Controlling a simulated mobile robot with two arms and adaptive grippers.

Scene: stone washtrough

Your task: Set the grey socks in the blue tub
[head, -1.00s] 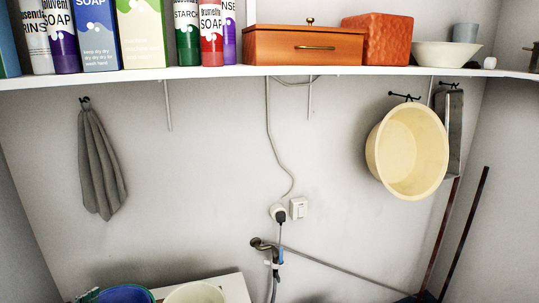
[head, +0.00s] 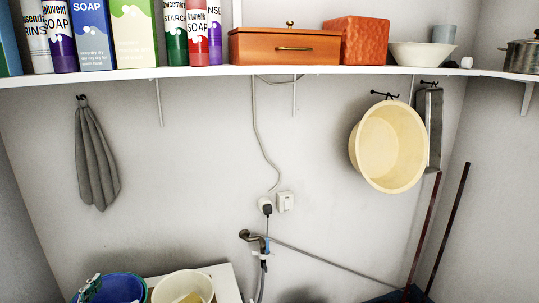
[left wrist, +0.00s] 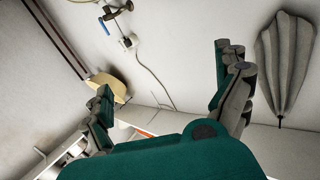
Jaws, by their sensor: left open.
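The blue tub (head: 122,289) stands at the bottom left of the head view, cut off by the lower edge. I make out no grey socks in either view. A grey cloth (head: 96,158) hangs from a hook on the back wall at left; it also shows at the right in the left wrist view (left wrist: 286,60). My left gripper (left wrist: 164,68) is open and empty, its green and grey fingers wide apart, with the wall beyond. My right gripper is not in view.
A cream tub (head: 183,288) stands beside the blue tub. A yellow basin (head: 390,147) hangs on the wall at right. A tap (head: 252,237) and hose are at lower centre. A long shelf (head: 200,73) holds boxes, bottles and bowls. Two dark poles (head: 448,230) lean at right.

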